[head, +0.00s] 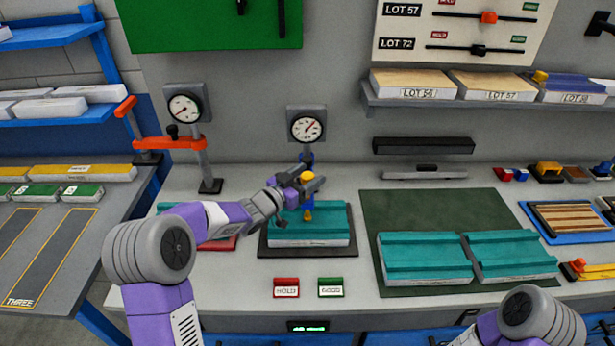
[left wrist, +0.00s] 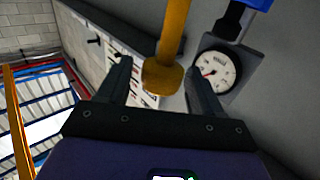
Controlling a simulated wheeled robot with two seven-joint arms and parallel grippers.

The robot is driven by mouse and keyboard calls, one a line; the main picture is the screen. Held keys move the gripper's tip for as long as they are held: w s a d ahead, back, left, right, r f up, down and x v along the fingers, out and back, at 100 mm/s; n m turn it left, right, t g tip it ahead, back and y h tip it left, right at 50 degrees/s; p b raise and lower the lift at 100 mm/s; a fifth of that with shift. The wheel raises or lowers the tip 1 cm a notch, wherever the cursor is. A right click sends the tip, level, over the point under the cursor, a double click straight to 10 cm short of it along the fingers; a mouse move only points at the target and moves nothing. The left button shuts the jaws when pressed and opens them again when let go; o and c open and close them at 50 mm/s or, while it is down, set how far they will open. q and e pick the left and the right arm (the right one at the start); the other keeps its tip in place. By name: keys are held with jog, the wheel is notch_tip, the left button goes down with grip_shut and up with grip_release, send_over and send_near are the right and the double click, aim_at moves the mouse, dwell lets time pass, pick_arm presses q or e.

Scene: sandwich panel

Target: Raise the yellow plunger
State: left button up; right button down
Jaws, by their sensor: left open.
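The yellow plunger (head: 325,174) belongs to the blue test stand under the right-hand dial gauge (head: 306,125). A yellow foot (head: 308,215) stands over a teal-topped panel (head: 290,232). My left gripper (head: 311,180) is open at the plunger, partly covering it and the stand. In the left wrist view the yellow plunger's rod and wide round end (left wrist: 163,77) show between the two spread fingers (left wrist: 160,82), with a gap on each side. The gauge (left wrist: 214,72) is beyond the right finger. My right gripper is out of view; only part of that arm shows at lower right.
A red HOLD block (head: 286,288) and a green block (head: 331,287) lie in front. Two teal panels (head: 422,258) rest on a green mat (head: 415,205) to the right.

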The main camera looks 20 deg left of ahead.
pick_arm(q)
jog(key=shift+w, duration=0.1)
grip_shut()
jog(key=shift+r+p, duration=1.3)
jog(key=shift+r, duration=0.85)
jog(key=shift+c, duration=1.8)
grip_release()
jog(key=o, duration=0.4)
jog(key=shift+f, duration=0.15)
jog(key=shift+c, duration=0.2)
jog(key=v, duration=0.7)
jog(key=shift+s, duration=0.25)
jog(key=shift+a, duration=0.1)
